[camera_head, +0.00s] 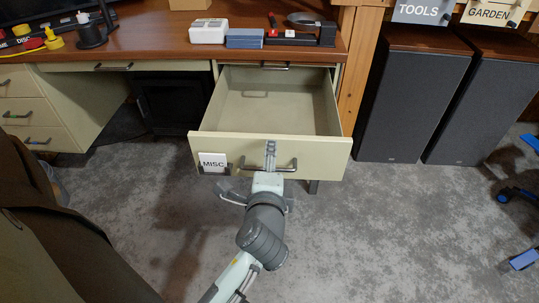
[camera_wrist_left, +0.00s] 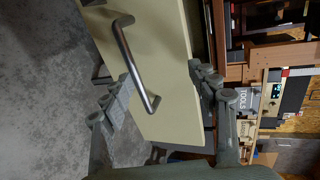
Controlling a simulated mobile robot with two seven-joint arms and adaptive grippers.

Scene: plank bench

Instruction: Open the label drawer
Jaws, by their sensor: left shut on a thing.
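The drawer with a white MISC label (camera_head: 212,161) on its pale front (camera_head: 325,157) is pulled well out from under the desk. Its inside looks empty. Its grey bar handle (camera_head: 294,165) also shows in the left wrist view (camera_wrist_left: 128,52). My left gripper (camera_head: 270,151) is at the handle, with one finger seen over the drawer front. My right gripper is not in view.
The wooden desk top (camera_head: 140,45) holds a white box (camera_head: 209,31), a blue box (camera_head: 245,38) and other items. A shut drawer stack (camera_head: 38,108) is at left. Dark speakers (camera_head: 412,100) stand at right, beyond a wooden post (camera_head: 359,70). The grey floor before the drawer is mostly clear.

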